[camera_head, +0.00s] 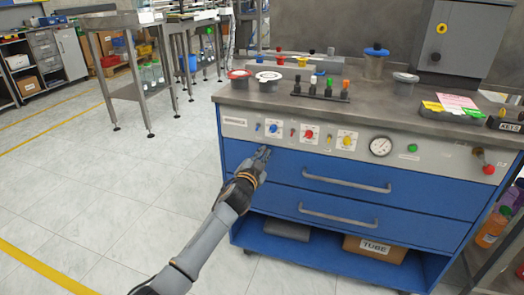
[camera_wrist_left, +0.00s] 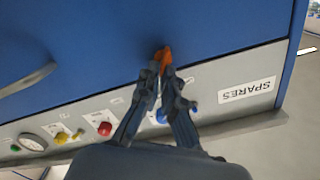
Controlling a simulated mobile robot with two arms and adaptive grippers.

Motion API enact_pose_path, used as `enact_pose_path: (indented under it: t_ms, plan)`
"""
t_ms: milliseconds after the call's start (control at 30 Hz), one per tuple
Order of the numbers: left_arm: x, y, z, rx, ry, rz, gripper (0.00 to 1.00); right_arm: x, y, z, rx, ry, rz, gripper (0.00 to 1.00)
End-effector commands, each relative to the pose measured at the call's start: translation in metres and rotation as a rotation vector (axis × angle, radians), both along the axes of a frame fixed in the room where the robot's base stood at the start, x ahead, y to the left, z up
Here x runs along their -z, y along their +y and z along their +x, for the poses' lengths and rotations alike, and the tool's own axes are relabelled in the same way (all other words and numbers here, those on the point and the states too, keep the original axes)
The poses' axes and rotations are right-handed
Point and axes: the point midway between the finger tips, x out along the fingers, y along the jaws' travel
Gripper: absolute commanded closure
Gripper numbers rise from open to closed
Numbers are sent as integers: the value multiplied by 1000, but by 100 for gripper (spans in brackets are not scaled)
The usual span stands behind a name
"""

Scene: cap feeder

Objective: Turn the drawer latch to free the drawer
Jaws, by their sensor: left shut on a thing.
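My left gripper (camera_head: 262,153) reaches the upper left of the blue cabinet's front, just below the grey control panel. In the left wrist view, its fingertips (camera_wrist_left: 161,72) are shut on the orange drawer latch (camera_wrist_left: 165,57). The latch lies against the blue drawer front; in the head view it is hidden behind the gripper. The upper drawer (camera_head: 345,172) looks flush with the cabinet, and its bar handle (camera_head: 346,182) is to the right of my gripper. My right gripper is not in view.
The panel above carries a blue knob (camera_head: 273,129), a red knob (camera_head: 308,135), a yellow knob (camera_head: 346,141) and a gauge (camera_head: 381,146). A lower drawer handle (camera_head: 337,215) and a TUBE box (camera_head: 375,248) are below. Floor (camera_head: 100,185) on the left is clear.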

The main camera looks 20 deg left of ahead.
Motion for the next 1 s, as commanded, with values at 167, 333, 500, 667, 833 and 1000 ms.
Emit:
enact_pose_path:
  t_ms: [167,333,500,667,833,1000]
  plan:
    - [1,-2,0,0,-4,169,100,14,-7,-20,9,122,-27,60]
    - [3,-3,0,1,-11,331,100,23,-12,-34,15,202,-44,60]
    - [5,-5,0,2,-16,492,100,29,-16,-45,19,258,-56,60]
    - [7,-5,0,2,-20,632,100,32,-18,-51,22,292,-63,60]
    - [9,-5,0,2,-25,757,100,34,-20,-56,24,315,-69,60]
    - [10,-5,0,2,-28,848,100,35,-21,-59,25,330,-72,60]
